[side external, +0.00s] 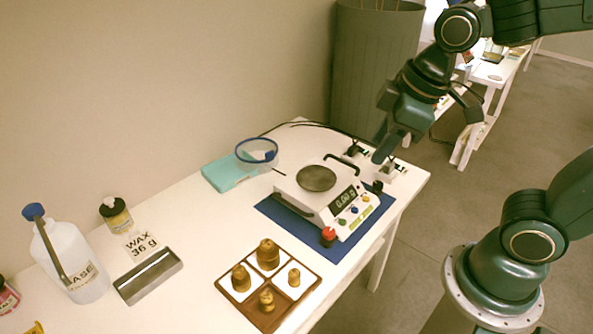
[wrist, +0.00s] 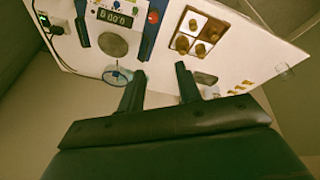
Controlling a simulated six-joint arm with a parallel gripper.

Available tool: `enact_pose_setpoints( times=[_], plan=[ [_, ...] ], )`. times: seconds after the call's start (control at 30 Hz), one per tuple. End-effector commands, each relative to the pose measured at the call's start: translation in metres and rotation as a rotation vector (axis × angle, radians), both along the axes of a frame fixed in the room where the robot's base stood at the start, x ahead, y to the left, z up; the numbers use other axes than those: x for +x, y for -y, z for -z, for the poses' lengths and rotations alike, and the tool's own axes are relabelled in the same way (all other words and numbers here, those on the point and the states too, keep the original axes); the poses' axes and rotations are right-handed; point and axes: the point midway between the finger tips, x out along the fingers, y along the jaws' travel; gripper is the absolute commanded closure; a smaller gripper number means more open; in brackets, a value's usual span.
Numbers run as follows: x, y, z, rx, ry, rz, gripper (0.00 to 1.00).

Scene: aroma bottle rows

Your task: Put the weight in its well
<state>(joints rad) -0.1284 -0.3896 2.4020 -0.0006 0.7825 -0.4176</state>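Several brass weights stand in a brown wooden tray with a cross divider (side external: 257,324); it also shows in the wrist view (wrist: 227,27). The largest weight (side external: 267,252) is at the back, one is at the left (side external: 241,279), a smaller one at the right (side external: 294,277) and one at the front (side external: 267,301). Whether each is fully seated is too small to tell. The scale's round grey pan (side external: 318,179) is empty. My gripper (side external: 381,152) is above the scale's back right side, away from the tray. In the wrist view its fingers (wrist: 160,88) are apart, with nothing between them.
The scale (side external: 327,208) reads 0.00 g on a blue mat (side external: 330,246). A metal trough (side external: 148,276), a WAX 36 g card, a small bottle (side external: 115,215) and a large white BASE bottle (side external: 72,262) stand left. A glass dish (side external: 257,151) and teal block (side external: 226,173) are behind.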

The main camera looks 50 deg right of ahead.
Motion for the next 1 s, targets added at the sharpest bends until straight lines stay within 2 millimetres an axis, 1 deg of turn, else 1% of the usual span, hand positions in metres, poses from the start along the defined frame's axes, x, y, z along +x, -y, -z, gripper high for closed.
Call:
enact_pose_setpoints(
  times=[0.03,0.2,0.3,0.43,0.6,1.0],
  plan=[
    [-0.008,0.005,-0.006,0.017,0.019,0.058,0.66],
    [-0.035,0.019,-0.02,0.083,0.07,0.254,0.66],
    [-0.049,0.025,-0.025,0.119,0.094,0.355,0.66],
    [-0.062,0.03,-0.028,0.156,0.119,0.45,0.66],
    [-0.07,0.032,-0.03,0.178,0.132,0.507,0.66],
    [-0.07,0.032,-0.03,0.18,0.132,0.512,0.66]
  ],
)
